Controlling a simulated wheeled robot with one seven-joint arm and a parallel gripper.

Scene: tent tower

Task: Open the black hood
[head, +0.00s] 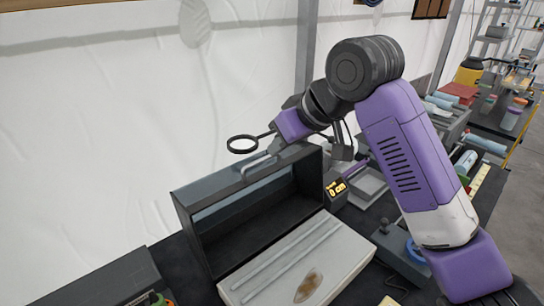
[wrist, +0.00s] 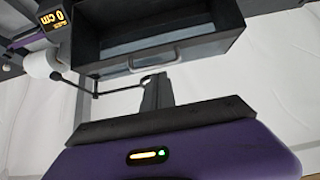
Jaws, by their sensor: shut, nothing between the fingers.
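The black hood (head: 192,222) is a dark, hollow box with a metal bar handle (head: 259,167) on its top edge. It stands tipped up, with its hollow inside facing the front above a light grey bed (head: 300,262). In the wrist view the hood (wrist: 95,50) is at the top, with its handle (wrist: 154,62) at the lower edge. My gripper (head: 276,147) is just behind the handle in the head view. In the wrist view my gripper (wrist: 156,84) is shut and empty, with its tips close to the handle. I cannot tell whether they touch.
A black ring on a stalk (head: 242,144) is close to my gripper. A small display reading 0 cm (head: 337,188) stands right of the hood. A brown-stained patch (head: 308,286) lies on the bed. Shelves and tools crowd the right. A white tent wall (head: 90,130) is behind.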

